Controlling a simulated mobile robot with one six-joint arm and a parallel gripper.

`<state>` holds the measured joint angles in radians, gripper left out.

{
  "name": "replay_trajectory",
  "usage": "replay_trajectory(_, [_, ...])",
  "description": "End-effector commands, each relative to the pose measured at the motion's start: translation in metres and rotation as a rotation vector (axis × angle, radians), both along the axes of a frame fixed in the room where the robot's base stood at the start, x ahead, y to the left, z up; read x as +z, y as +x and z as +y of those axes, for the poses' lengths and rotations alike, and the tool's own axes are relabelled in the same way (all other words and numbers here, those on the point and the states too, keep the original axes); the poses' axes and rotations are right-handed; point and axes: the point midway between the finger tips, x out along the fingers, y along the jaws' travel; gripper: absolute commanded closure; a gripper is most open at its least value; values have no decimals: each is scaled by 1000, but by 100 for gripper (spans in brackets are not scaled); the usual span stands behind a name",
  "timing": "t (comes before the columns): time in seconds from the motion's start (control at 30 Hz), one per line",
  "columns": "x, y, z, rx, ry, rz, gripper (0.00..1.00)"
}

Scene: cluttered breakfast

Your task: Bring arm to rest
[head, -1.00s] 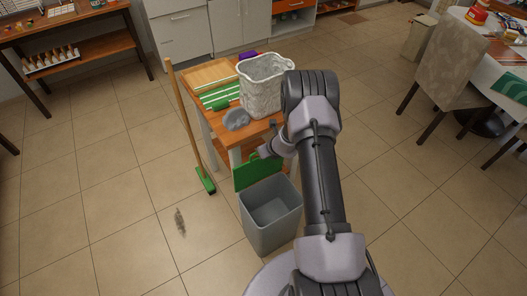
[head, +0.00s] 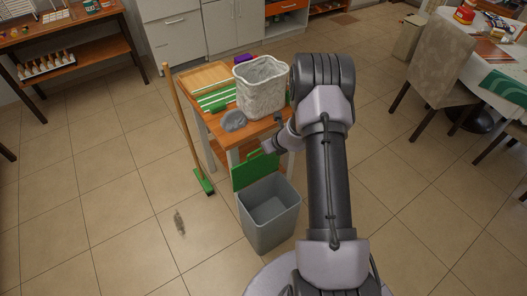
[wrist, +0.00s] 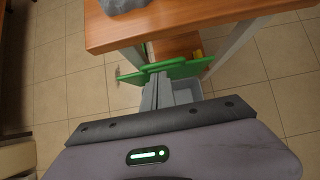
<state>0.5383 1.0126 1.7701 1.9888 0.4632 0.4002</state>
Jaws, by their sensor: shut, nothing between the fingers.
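My gripper (wrist: 162,88) is shut and empty. In the wrist view its fingers point toward the green panel and the grey bin (wrist: 187,88). In the head view my arm reaches forward over the floor, with its wrist end beside the front of the small wooden table (head: 262,127). The fingertips are hard to make out there. The open grey bin (head: 270,215) stands below, on the floor in front of the table. A green panel with a handle (head: 254,172) stands upright at the bin's back edge.
The table bears a whitish textured basket (head: 260,88), a grey lump (head: 233,121) and a green-striped item (head: 216,98). A green broom (head: 188,135) leans at its left. A small dark scrap (head: 179,223) lies on the floor. A chair (head: 437,75) stands right. Floor between is clear.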

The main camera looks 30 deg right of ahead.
Motion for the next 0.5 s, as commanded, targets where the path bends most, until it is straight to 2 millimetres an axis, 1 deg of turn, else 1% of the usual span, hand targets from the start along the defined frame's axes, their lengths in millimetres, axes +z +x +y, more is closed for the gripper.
replay_trajectory(0.03, [13, -1, 0, 0, 0, 0, 100])
replay_trajectory(0.1, [22, -3, 0, 0, 0, -1, 100])
replay_trajectory(0.17, [27, -3, 0, 0, 0, 0, 100])
replay_trajectory(0.5, [28, -4, 0, 0, 1, 1, 100])
